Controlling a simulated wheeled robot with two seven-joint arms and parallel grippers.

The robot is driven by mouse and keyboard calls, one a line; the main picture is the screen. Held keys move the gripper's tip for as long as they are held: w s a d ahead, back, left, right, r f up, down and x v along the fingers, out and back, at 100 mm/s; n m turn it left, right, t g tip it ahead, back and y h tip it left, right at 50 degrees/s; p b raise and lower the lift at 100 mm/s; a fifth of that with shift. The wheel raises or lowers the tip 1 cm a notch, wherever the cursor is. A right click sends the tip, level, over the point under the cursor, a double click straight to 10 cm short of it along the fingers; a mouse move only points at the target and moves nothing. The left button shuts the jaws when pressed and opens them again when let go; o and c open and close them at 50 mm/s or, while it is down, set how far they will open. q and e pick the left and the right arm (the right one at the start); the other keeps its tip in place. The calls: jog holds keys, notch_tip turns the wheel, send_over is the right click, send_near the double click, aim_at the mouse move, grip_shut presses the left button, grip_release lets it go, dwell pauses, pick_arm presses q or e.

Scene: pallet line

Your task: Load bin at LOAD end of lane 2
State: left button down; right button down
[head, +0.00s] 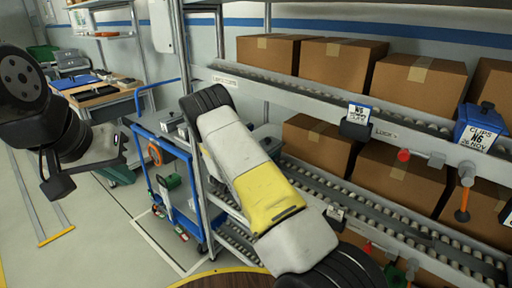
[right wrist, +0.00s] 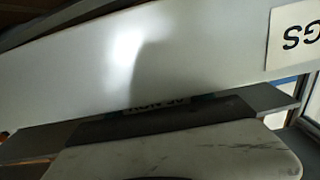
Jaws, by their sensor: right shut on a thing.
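My left gripper (head: 88,162) is dark and hangs empty at the left, its fingers apart. My right arm, white and yellow, reaches from the lower right toward the rack, and its gripper is hidden behind the arm in the head view. A grey-green bin (head: 265,138) shows partly behind that arm. In the right wrist view, my right gripper (right wrist: 165,130) is a dark edge over a pale housing, shut on the bin. A sliver of the bin (right wrist: 205,98) and an upside-down tag show there. A pale rack beam with a label ending "GS" (right wrist: 296,38) hides much of it.
The roller rack (head: 290,88) has brown cartons (head: 340,62) on two levels. A blue cart (head: 165,165) stands left of the rack, and a workbench (head: 100,92) is behind.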

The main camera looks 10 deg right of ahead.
jog(key=shift+c, duration=1.8)
grip_release()
jog(key=shift+o, duration=0.2)
jog(key=shift+f, duration=0.1)
jog(key=shift+f, duration=0.1)
jog(key=shift+s+a, duration=0.1)
jog(key=v, duration=0.7)
jog(key=shift+s+a, duration=0.15)
jog(key=shift+a, duration=0.1)
dwell(1.3)
